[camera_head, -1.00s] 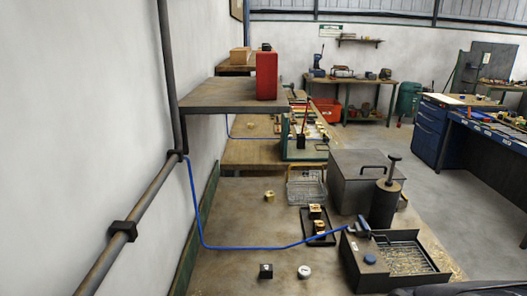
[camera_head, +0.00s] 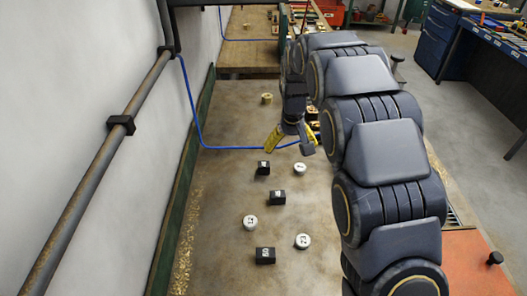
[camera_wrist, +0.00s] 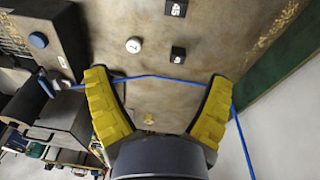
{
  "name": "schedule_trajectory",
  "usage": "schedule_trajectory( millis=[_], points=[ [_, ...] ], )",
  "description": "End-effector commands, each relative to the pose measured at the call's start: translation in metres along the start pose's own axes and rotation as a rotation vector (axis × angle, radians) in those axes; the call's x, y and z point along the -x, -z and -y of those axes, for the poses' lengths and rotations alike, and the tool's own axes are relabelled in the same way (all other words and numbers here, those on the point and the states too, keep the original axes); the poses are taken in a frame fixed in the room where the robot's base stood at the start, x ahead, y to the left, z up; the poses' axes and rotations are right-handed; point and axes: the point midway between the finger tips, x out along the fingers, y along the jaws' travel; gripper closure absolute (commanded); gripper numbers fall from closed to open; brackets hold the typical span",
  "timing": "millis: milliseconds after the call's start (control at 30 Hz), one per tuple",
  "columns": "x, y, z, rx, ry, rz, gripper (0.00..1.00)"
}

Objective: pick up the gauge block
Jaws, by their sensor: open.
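Several black blocks with pale marks lie on the bench; which one is the gauge block I cannot tell. In the head view one black block (camera_head: 263,168) is nearest my gripper, another (camera_head: 278,197) lies closer to the camera, and a third (camera_head: 265,256) is nearest the camera. My gripper (camera_head: 291,147) is open above the bench, beyond these blocks. In the wrist view its yellow fingers (camera_wrist: 158,77) are spread wide with nothing held. That view shows a black block (camera_wrist: 177,54) ahead of the fingertips and another (camera_wrist: 175,9) at the top edge.
White round pieces (camera_head: 250,222) lie among the blocks. A blue hose (camera_wrist: 165,77) crosses between the fingertips in the wrist view. A brass piece (camera_head: 267,98) sits farther back. A wall with a pipe (camera_head: 95,168) bounds the left. My arm hides much of the right side.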

Motion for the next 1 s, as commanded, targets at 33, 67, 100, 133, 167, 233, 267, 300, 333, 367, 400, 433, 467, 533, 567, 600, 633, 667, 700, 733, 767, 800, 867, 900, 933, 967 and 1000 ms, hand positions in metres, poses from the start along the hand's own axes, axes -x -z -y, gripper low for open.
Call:
schedule_trajectory(
  millis=[33,67,100,133,167,233,267,300,333,367,400,433,467,533,567,600,633,667,700,733,767,800,867,900,933,967,1000],
  points=[
    [-0.02,0.017,0.005,0.013,0.005,-0.012,0.18],
    [-0.031,0.025,0.008,0.02,0.008,-0.019,0.18],
    [-0.044,0.037,0.013,0.029,0.012,-0.034,0.18],
    [-0.055,0.045,0.016,0.036,0.016,-0.043,0.18],
    [-0.065,0.053,0.02,0.042,0.02,-0.053,0.18],
    [-0.088,0.069,0.028,0.056,0.031,-0.079,0.18],
    [-0.098,0.075,0.032,0.061,0.035,-0.088,0.18],
    [-0.107,0.082,0.036,0.068,0.041,-0.103,0.18],
    [-0.116,0.085,0.039,0.072,0.045,-0.107,0.18],
    [-0.123,0.089,0.042,0.076,0.049,-0.113,0.18],
    [-0.13,0.093,0.045,0.08,0.054,-0.123,0.18],
    [-0.135,0.096,0.048,0.082,0.057,-0.128,0.18],
    [-0.139,0.097,0.05,0.084,0.06,-0.132,0.18],
    [-0.145,0.1,0.052,0.087,0.064,-0.139,0.18],
    [-0.147,0.101,0.053,0.088,0.065,-0.141,0.18],
    [-0.15,0.102,0.054,0.089,0.066,-0.143,0.18],
    [-0.152,0.102,0.054,0.089,0.066,-0.143,0.18],
    [-0.155,0.103,0.055,0.089,0.067,-0.143,0.18],
    [-0.159,0.103,0.055,0.089,0.067,-0.143,0.18],
    [-0.162,0.104,0.055,0.089,0.067,-0.143,0.18],
    [-0.165,0.104,0.055,0.088,0.067,-0.144,0.18],
    [-0.168,0.105,0.056,0.088,0.067,-0.144,0.18],
    [-0.172,0.105,0.056,0.087,0.067,-0.145,0.18],
    [-0.175,0.105,0.056,0.087,0.067,-0.145,0.18],
    [-0.176,0.105,0.056,0.087,0.067,-0.145,0.18],
    [-0.178,0.105,0.056,0.087,0.066,-0.145,0.18],
    [-0.182,0.105,0.056,0.087,0.066,-0.144,0.18]
  ],
)
